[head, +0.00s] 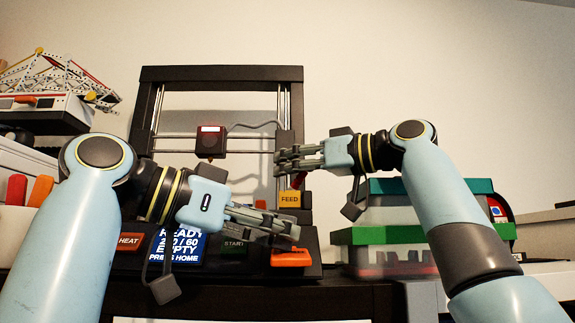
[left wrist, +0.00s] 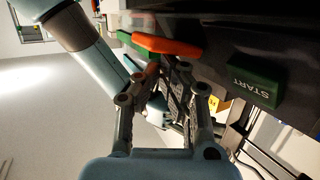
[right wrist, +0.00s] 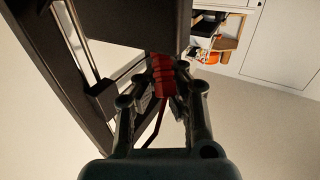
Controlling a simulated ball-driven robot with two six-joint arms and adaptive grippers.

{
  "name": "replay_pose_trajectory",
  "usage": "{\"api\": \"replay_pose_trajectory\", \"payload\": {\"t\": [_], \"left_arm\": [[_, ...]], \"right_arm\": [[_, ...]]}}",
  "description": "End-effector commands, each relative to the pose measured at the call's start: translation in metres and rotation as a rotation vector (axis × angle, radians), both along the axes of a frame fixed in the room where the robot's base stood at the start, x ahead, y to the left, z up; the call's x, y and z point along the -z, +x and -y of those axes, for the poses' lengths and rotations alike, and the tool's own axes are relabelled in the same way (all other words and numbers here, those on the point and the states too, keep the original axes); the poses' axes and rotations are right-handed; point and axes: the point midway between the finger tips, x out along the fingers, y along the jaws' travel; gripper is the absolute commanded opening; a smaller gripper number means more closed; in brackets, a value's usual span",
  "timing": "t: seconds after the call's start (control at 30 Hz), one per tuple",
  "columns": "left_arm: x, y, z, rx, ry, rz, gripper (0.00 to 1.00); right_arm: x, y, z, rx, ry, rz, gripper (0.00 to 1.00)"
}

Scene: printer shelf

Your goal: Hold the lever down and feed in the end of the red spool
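The orange lever (head: 291,257) sticks out at the printer's lower right; it also shows in the left wrist view (left wrist: 165,46). My left gripper (head: 297,232) is just above the lever, apparently apart from it; its fingers look closed together with nothing between them. My right gripper (head: 277,160) is beside the printer's right post. In the right wrist view, the ribbed red end piece (right wrist: 163,75) sits between its fingertips, which appear shut on it. A thin red strand (right wrist: 157,122) trails from it. The red spool itself cannot be made out.
The black printer frame (head: 220,74) stands in the middle with a hanging print head (head: 210,141). A yellow FEED block (head: 290,199), green START button (head: 233,247) and red HEAT button (head: 129,241) are near. Green-lidded boxes (head: 385,235) stand right.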

Motion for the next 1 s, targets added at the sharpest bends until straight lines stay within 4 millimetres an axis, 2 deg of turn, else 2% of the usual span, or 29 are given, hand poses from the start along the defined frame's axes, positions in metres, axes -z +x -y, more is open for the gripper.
{"api": "replay_pose_trajectory", "payload": {"t": [1.0], "left_arm": [[0.0031,0.0001,-0.0001,0.001,0.002,-0.002,0.0]], "right_arm": [[0.0003,-0.0046,0.0062,0.0,0.0,0.0,0.0]]}}
